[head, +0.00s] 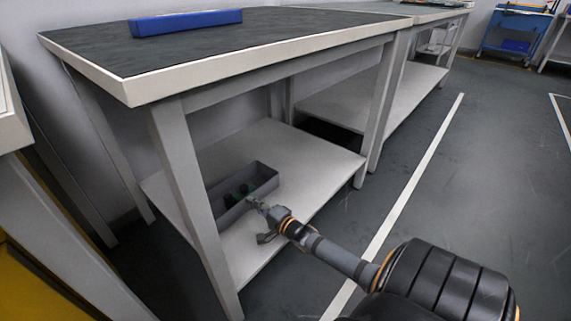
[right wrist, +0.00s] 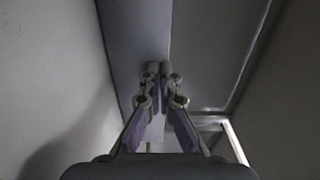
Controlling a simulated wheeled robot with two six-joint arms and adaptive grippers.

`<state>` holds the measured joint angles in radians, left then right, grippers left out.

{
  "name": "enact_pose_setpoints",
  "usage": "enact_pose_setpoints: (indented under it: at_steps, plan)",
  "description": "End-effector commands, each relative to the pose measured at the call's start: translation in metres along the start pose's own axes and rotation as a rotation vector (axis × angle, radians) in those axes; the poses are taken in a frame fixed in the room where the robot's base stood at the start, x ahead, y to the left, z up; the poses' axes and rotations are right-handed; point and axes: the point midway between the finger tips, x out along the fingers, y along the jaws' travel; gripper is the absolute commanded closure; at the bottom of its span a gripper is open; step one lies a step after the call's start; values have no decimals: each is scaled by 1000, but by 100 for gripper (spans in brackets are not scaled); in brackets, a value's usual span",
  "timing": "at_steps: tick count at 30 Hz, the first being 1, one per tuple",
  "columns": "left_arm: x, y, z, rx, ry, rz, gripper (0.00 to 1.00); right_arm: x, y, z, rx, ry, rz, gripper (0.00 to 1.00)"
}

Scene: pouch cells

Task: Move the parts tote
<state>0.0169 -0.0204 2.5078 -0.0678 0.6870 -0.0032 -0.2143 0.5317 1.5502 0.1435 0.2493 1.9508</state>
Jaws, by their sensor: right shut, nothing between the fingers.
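The parts tote, a grey open box (head: 232,213), sits on the lower shelf of the near workbench in the head view, with dark and green items inside. My right gripper (head: 256,204) is at the tote's near long side, close to its rim; I cannot tell whether it touches. In the right wrist view the right fingers (right wrist: 159,70) are together with nothing between them, in front of plain grey surfaces I cannot identify surely. My left gripper is not in view.
The lower shelf (head: 320,150) is clear to the right of the tote. The bench leg (head: 183,165) stands just left of it, and the worktop (head: 250,60) overhangs above. A blue object (head: 186,22) lies on the worktop. The floor (head: 480,180) at right is open.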

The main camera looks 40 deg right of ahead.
Motion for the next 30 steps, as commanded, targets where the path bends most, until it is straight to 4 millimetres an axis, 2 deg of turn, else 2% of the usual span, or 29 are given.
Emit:
enact_pose_setpoints:
  at_steps: [10,14,17,27,30]
  plan:
    - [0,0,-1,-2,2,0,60,-1,0,0,-1,-1,0,100]
    - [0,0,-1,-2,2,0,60,-11,0,0,-1,-3,0,100]
    - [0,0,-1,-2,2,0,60,-27,1,0,-1,-3,3,100]
    - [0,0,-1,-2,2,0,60,-99,1,1,-4,-5,5,100]
    - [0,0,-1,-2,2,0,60,-112,0,0,-3,-3,2,100]
